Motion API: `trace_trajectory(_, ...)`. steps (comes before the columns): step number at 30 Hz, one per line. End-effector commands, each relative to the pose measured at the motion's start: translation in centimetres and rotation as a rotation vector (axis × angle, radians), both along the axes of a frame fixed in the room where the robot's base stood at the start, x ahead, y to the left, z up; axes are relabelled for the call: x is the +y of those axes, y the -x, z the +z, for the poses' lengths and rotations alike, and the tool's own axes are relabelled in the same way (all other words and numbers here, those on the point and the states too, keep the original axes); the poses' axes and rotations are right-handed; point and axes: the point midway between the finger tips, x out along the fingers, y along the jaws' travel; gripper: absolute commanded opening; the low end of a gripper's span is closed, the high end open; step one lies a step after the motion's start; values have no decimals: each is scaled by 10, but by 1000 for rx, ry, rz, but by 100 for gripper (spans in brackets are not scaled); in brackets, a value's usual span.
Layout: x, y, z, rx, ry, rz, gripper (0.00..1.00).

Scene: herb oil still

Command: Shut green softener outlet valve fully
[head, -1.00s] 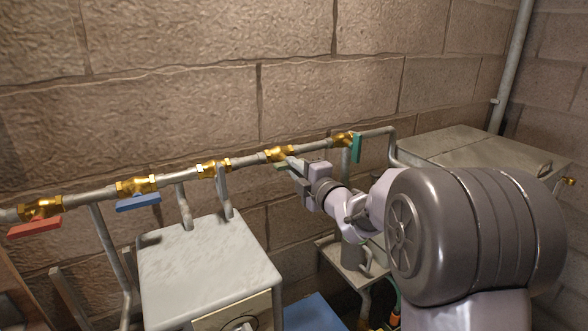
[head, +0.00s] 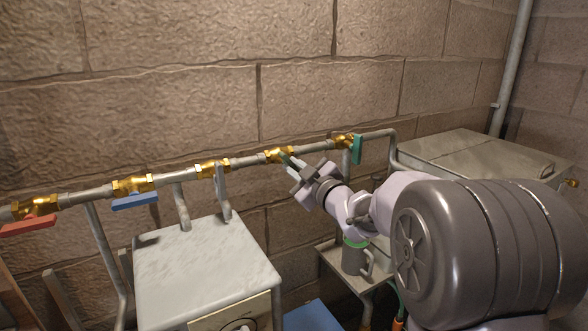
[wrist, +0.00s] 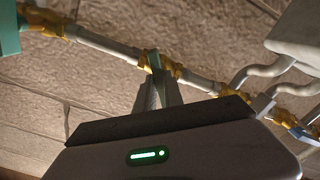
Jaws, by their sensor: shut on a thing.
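A brass valve (head: 278,155) sits on the wall pipe right of the middle valve. Its muted green handle (head: 289,161) points down and right, at a slant to the pipe, partly hidden by my fingers. My gripper (head: 298,171) is shut on this handle. In the wrist view my gripper (wrist: 158,85) reaches up to the handle (wrist: 155,61), with a finger on each side. A second, teal-green handle (head: 357,149) hangs down across the pipe from the rightmost brass valve (head: 343,141); my gripper is apart from it.
A blue handle (head: 135,202) and a red handle (head: 27,224) lie along the pipe at left. A pale box (head: 205,265) stands below, with grey pipes (head: 222,188) rising from it. A metal tank (head: 480,160) is at right. The stone wall is close behind the pipe.

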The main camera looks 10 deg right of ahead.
Motion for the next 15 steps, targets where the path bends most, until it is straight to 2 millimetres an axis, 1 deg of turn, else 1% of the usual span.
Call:
trace_trajectory(6,0,0,0,64,-191,0,0)
trace_trajectory(15,0,0,0,140,-424,0,0)
